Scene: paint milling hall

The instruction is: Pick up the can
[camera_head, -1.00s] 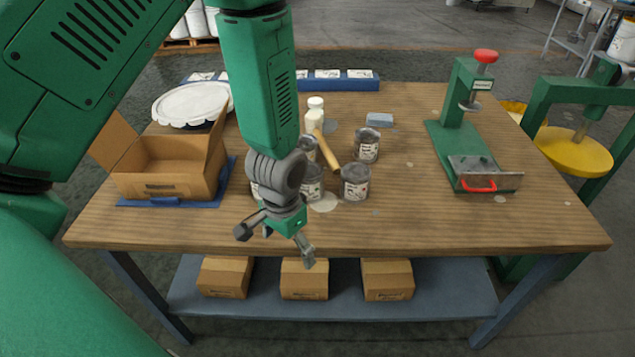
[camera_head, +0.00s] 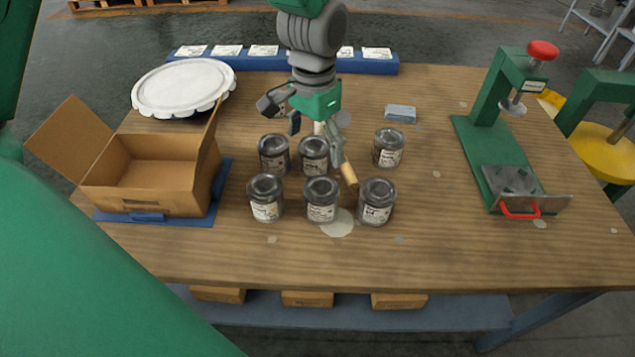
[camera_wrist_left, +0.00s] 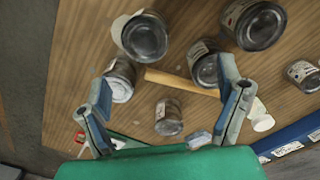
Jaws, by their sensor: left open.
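Several grey-lidded cans with white labels stand upright on the wooden table. The front row holds a left can (camera_head: 266,198), a middle can (camera_head: 321,199) and a right can (camera_head: 376,201). Behind them are a back left can (camera_head: 274,153), a back middle can (camera_head: 314,155) and a back right can (camera_head: 388,147). My left gripper (camera_head: 316,140) hangs open and empty over the back of the group, pointing down. In the left wrist view, my left gripper (camera_wrist_left: 165,92) has its fingers spread, with cans (camera_wrist_left: 169,117) below and between them. My right gripper is not in view.
A wooden handle (camera_head: 348,174) lies among the cans, partly hidden by my gripper. An open cardboard box (camera_head: 165,200) stands left, near a white round lid (camera_head: 184,88). A green press (camera_head: 497,125) stands right. The table front is clear.

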